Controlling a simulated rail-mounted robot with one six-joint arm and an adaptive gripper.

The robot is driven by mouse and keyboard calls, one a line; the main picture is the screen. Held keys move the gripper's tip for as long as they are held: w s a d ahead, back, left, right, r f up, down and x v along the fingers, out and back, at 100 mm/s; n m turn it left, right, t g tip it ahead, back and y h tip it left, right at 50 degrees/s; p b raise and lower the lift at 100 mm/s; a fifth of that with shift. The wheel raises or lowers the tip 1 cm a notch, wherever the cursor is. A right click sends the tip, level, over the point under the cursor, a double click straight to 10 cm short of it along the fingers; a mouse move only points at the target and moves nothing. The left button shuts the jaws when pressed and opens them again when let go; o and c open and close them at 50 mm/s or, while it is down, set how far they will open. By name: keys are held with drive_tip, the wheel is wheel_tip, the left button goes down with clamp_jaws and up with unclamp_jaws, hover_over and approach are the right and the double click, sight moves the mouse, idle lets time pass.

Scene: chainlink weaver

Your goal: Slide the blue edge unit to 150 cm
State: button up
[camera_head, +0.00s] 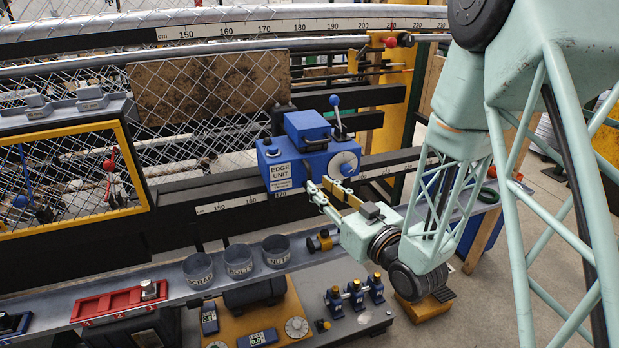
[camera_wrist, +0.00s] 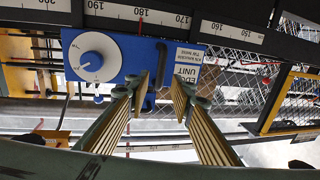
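The blue edge unit (camera_head: 294,160) sits on the lower scale rail in the head view, its left edge near the 170 mark. It has a lever (camera_head: 336,108) with a blue knob on top and a white dial on its front. In the wrist view, which is upside down, the edge unit (camera_wrist: 117,62) shows its dial, its label and a dark handle (camera_wrist: 153,92) on its face. My gripper (camera_head: 334,190) is at the unit's lower front. In the wrist view my gripper (camera_wrist: 161,87) is open, its fingers apart on either side of the handle. I cannot tell whether they touch it.
The lower scale (camera_head: 235,204) runs left from the unit past 160 and 150. A yellow-framed mesh guard (camera_head: 68,180) stands at the left. Below is a shelf with cups (camera_head: 238,262) and a red tray (camera_head: 118,303). Chainlink mesh (camera_head: 207,92) is behind.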

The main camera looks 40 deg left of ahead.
sight(311, 178)
drive_tip(key=shift+x, duration=3.3)
drive_tip(key=shift+d, duration=0.1)
drive_tip(key=shift+c, duration=0.2)
clamp_jaws()
